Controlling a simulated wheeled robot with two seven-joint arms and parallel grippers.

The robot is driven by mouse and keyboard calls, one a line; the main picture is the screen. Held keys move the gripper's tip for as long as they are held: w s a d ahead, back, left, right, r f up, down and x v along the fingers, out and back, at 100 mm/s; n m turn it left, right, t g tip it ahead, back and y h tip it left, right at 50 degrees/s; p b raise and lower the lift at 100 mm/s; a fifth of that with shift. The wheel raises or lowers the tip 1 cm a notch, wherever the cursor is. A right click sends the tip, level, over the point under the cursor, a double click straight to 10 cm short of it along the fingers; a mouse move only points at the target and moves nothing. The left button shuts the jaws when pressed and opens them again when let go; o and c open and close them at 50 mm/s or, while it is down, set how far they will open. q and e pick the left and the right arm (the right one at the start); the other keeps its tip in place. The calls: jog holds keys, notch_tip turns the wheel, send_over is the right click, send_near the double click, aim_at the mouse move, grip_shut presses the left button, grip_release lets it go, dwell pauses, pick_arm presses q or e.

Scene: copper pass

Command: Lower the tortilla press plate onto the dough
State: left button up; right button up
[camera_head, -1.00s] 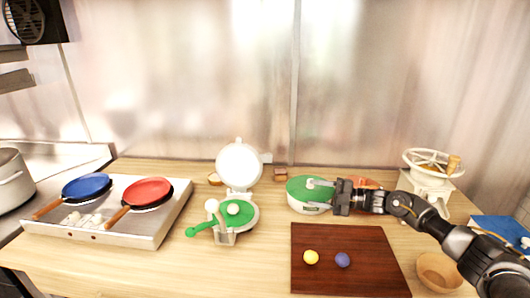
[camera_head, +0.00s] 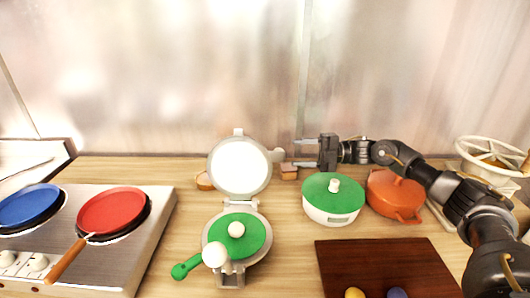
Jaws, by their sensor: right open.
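The tortilla press stands open in the middle of the counter. Its round white upper plate (camera_head: 240,166) is raised upright at the back. A ball of pale dough (camera_head: 236,229) sits on the green disc (camera_head: 250,242) of the lower plate. A green handle (camera_head: 187,267) with a white round knob (camera_head: 215,254) lies at the front left of the press. My right gripper (camera_head: 300,153) is open and empty, to the right of the raised plate, with its fingers pointing left toward the plate's edge. I cannot tell whether they touch. My left gripper is out of view.
A white pot with a green lid (camera_head: 333,192) and an orange pot (camera_head: 396,195) stand under and beside my right arm. A dark cutting board (camera_head: 385,262) lies at front right. A stove (camera_head: 110,252) with a red pan (camera_head: 112,211) and a blue pan (camera_head: 28,205) is at left.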

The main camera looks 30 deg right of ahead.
aim_at(276, 152)
jog(key=p+x, duration=0.3)
jog(key=x, duration=0.4)
jog(key=shift+w+a+r, duration=0.1)
jog(key=shift+w+a, duration=0.15)
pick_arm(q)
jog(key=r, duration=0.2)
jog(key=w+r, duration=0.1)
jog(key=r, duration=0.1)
pick_arm(e)
jog(key=shift+w+a, duration=0.2)
jog(key=shift+a, duration=0.25)
